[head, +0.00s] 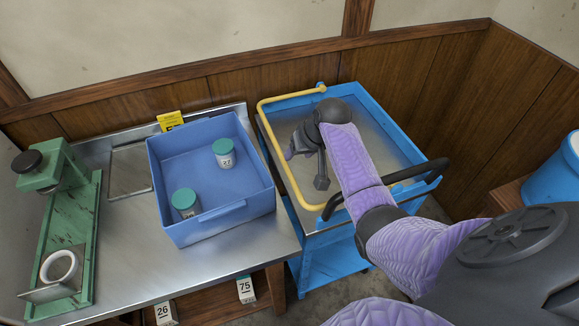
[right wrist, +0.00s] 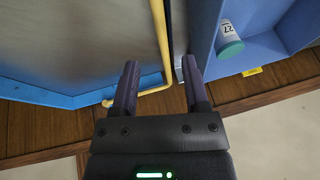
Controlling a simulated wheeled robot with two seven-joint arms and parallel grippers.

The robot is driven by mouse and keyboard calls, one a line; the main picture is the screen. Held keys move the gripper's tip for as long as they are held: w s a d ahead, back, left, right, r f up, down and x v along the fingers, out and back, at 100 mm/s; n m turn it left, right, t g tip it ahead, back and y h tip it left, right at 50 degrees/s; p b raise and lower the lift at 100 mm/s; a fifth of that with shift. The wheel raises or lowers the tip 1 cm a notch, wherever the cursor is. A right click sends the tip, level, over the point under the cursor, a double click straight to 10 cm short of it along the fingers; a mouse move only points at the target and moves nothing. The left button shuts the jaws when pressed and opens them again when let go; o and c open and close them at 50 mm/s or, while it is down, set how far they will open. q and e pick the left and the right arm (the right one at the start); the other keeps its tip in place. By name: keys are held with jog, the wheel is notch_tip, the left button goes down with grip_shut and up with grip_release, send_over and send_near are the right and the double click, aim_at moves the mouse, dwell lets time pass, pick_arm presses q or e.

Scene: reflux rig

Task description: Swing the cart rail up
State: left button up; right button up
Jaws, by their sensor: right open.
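The blue cart (head: 395,130) stands right of the steel bench, with a grey metal top. The yellow cart rail (head: 283,165) runs along the cart's left side, with bent ends at the back and front; I cannot tell its exact height against the cart's edge. My right gripper (head: 305,168) is over the cart top, just right of the rail, open and empty. In the right wrist view the rail (right wrist: 161,40) passes between the open fingers (right wrist: 159,68) in the picture, apparently beyond the tips. My left gripper is out of view.
A blue bin (head: 210,222) with two green-lidded jars (head: 224,152) stands on the steel bench (head: 120,255), close to the cart's left. A black handle (head: 395,178) crosses the cart's front. A wood-panelled wall (head: 400,65) is close behind. A blue container (head: 555,172) stands at right.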

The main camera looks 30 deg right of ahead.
aim_at(288, 168)
jog(key=b+x, duration=0.3)
jog(key=x, duration=0.4)
jog(key=shift+s, duration=0.15)
jog(key=shift+w+f+b, duration=0.3)
jog(key=shift+f+b, duration=0.2)
grip_shut()
dwell(0.6)
